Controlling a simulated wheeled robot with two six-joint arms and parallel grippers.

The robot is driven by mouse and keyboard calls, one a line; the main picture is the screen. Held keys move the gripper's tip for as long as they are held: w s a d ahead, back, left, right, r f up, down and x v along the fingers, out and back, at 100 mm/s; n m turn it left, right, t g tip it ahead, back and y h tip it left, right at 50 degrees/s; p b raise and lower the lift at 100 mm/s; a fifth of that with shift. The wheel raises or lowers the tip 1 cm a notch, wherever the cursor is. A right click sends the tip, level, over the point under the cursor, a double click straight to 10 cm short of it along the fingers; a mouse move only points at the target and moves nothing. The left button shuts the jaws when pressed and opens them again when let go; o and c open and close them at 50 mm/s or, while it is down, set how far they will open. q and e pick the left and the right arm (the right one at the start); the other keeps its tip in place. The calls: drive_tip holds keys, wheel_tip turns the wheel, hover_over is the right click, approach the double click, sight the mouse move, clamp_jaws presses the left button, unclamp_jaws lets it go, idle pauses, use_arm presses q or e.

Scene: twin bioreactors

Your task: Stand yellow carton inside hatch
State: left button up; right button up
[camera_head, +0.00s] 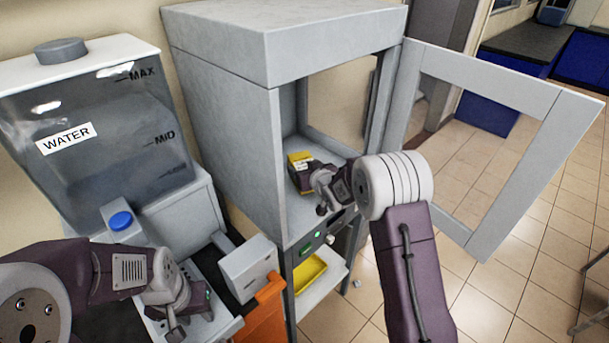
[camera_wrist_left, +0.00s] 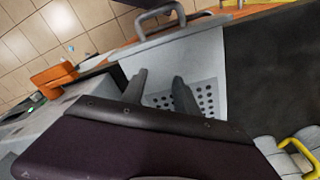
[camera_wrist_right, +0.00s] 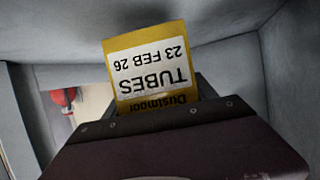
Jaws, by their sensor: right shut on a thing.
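The yellow carton (camera_head: 301,159) is inside the open grey hatch cabinet (camera_head: 222,140), near its left inner wall. My right gripper (camera_head: 318,184) reaches in through the open front and is shut on the carton. In the right wrist view the carton (camera_wrist_right: 152,68) shows a white label reading TUBES, upside down in that picture, between grey walls. The carton's lower part is hidden by the gripper, so I cannot tell whether it touches the hatch floor. My left gripper (camera_wrist_left: 160,92) is open and empty, its fingers apart above a perforated grey plate.
The hatch's framed door (camera_head: 480,150) stands swung open at the right, close to my right arm. A water tank (camera_head: 95,125) stands at the left. A yellow tray (camera_head: 308,274) sits on a shelf below the hatch.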

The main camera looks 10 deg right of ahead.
drive_tip(key=f, duration=0.3)
drive_tip(key=shift+w, duration=0.2)
drive_tip(key=shift+s+d, duration=0.1)
drive_tip(key=shift+s+f, duration=0.1)
drive_tip(key=shift+f, duration=0.05)
drive_tip(key=o, duration=1.5)
